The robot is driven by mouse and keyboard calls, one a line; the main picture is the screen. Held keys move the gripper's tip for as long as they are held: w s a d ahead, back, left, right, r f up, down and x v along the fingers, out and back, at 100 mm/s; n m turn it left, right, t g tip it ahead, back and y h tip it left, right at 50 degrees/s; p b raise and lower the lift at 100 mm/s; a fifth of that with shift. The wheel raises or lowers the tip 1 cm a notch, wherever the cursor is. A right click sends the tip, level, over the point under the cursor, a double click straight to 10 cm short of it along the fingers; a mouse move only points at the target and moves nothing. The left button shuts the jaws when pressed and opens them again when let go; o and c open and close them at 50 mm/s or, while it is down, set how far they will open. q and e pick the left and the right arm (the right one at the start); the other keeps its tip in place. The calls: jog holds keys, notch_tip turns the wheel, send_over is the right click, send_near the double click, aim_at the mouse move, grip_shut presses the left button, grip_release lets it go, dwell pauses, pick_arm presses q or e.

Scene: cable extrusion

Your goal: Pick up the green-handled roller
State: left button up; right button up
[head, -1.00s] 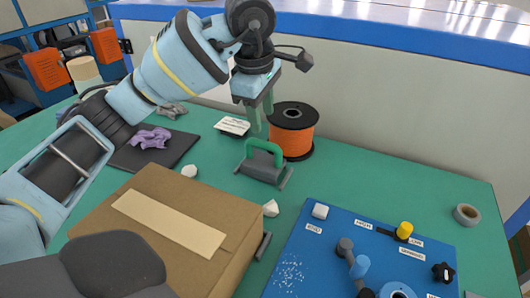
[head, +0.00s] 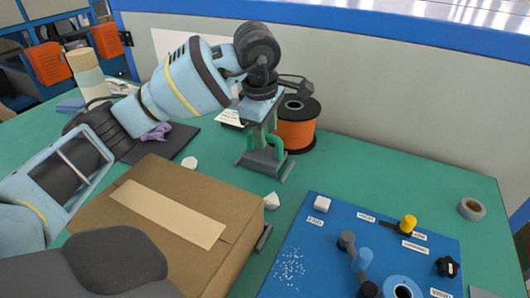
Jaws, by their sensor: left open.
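The green-handled roller (head: 263,164) stands on the green table behind the cardboard box, with a dark grey body and a green arched handle. My left gripper (head: 262,143) points down over the handle. Its fingers are open and overlap the handle in the head view, hiding the handle's left part. The right side of the handle shows just beside the fingers. I cannot tell whether the fingers touch it. My right gripper is out of view.
An orange cable spool (head: 298,130) stands close behind the roller. The cardboard box (head: 130,225) is in front. A blue panel (head: 320,250) with knobs lies to the right. White pieces and a grey tape ring (head: 471,209) sit on the table.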

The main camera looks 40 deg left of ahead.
pick_arm(q)
jog(key=shift+c, duration=0.4)
grip_shut()
